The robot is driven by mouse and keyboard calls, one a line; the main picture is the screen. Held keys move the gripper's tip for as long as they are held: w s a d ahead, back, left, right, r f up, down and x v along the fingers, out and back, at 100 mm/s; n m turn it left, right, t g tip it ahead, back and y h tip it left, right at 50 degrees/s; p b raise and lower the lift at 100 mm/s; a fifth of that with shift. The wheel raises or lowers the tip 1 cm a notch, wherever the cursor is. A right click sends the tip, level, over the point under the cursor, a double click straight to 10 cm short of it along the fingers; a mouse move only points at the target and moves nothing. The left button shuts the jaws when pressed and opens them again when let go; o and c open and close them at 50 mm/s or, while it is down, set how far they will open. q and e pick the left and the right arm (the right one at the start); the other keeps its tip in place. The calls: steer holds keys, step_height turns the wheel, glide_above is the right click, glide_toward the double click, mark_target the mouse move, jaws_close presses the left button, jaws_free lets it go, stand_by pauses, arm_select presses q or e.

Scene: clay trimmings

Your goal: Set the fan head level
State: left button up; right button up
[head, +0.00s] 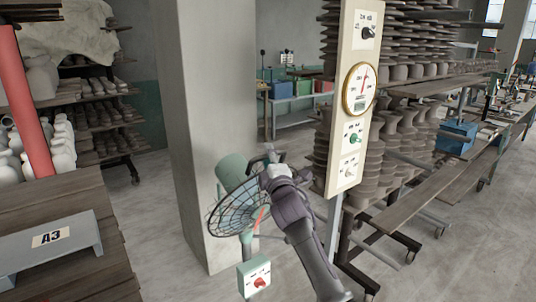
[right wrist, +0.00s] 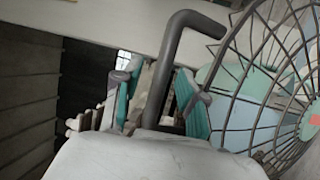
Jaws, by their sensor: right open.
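The fan has a green motor housing (head: 232,169) and a round dark wire cage (head: 232,214). Its head is tilted, with the housing up at the left and the cage facing downward. The cage also fills the right side of the right wrist view (right wrist: 262,85). A bent grey bar (right wrist: 181,45) stands beside the cage there. My right gripper (head: 271,155) is at the upper right of the fan head. Its teal-padded fingers (right wrist: 157,82) are open, one on each side of the bar, with gaps showing. My left gripper is out of view.
A green control box with a red knob (head: 258,282) sits low on the fan's stand. A concrete pillar (head: 205,90) is close behind the fan. A tall gauge panel (head: 345,170) and pot racks stand at right. A wooden table (head: 90,200) with an A3 holder is at left.

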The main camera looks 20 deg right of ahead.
steer(key=shift+w, duration=0.25)
jaws_close()
